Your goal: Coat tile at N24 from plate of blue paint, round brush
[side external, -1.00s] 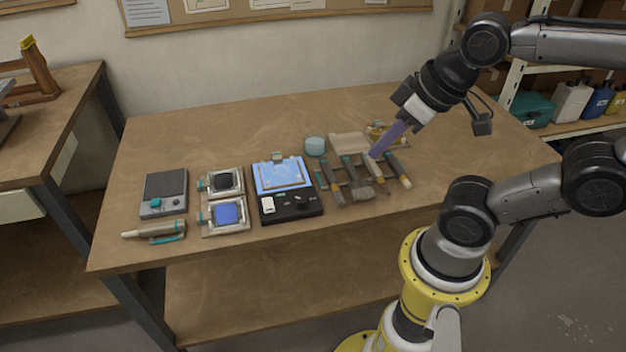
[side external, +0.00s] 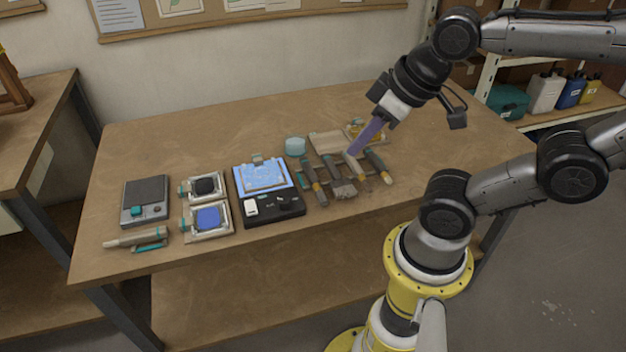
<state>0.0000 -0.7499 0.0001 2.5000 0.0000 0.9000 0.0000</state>
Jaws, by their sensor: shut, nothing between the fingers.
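A plate of blue paint (side external: 208,218) lies in a pale frame on the left half of the bench. A light blue tile (side external: 262,174) sits on a black stand with small controls. Several brushes or tools with dark handles lie side by side in a rack; one has a wide, greyish head (side external: 344,191). I cannot tell which is the round brush. My gripper (side external: 352,152) has long purple fingers, shut and empty, with tips at the handle end of a tool in the rack. Whether they touch it I cannot tell. No N24 label is readable.
A plate of black paint (side external: 206,185) lies behind the blue one. A scale (side external: 146,197) and a pen-like tool (side external: 137,238) are at the left. A teal jar (side external: 295,146) and a wooden board (side external: 327,142) stand behind the rack. The back left of the bench is clear.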

